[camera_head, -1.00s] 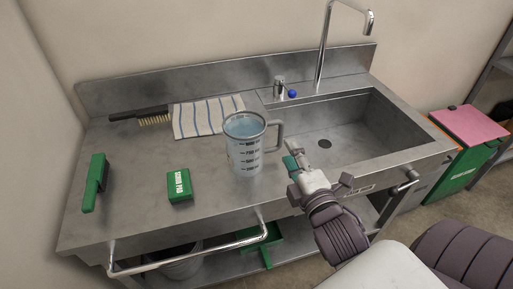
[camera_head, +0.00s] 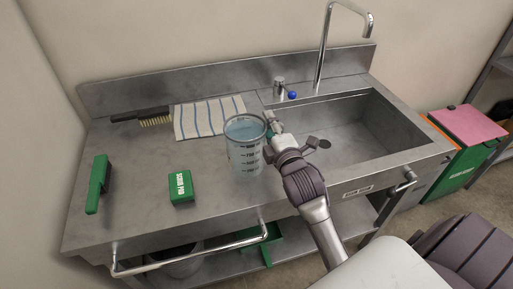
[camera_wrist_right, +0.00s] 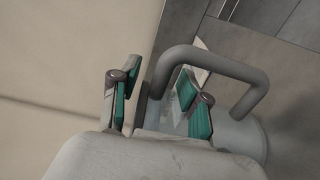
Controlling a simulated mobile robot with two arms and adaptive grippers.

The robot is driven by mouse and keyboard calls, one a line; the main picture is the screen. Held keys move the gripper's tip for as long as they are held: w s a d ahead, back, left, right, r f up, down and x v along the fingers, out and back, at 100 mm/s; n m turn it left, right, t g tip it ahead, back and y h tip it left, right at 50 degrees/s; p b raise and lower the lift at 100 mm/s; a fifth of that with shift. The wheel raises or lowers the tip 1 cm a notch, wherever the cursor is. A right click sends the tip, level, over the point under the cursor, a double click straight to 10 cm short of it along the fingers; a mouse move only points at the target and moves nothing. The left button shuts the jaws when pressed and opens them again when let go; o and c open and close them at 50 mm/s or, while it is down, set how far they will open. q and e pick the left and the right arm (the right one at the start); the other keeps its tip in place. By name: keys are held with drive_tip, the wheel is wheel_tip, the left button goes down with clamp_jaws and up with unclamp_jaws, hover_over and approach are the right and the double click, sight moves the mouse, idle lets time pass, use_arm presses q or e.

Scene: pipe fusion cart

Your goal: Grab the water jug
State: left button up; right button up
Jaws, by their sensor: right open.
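The water jug (camera_head: 244,148) is a clear measuring jug with dark markings and bluish water, upright on the steel counter left of the sink. My right gripper (camera_head: 270,130) is at the jug's right side, at its handle, which it mostly hides in the head view. In the right wrist view the grey jug handle (camera_wrist_right: 222,62) loops ahead of the gripper (camera_wrist_right: 155,100). The green-padded fingers are spread apart, with part of the handle between or just beyond them; I cannot tell whether they touch it. My left gripper is not in view.
The sink basin (camera_head: 345,130) with a tall faucet (camera_head: 325,50) lies right of the jug. A striped towel (camera_head: 209,117), a brush (camera_head: 150,117), a green scrub pad box (camera_head: 181,188) and a green-handled tool (camera_head: 97,184) lie to the left. A rail (camera_head: 190,257) runs along the front.

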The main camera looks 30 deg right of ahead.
clamp_jaws()
idle(0.3)
drive_tip(key=shift+r, duration=0.2)
drive_tip(key=shift+r, duration=0.15)
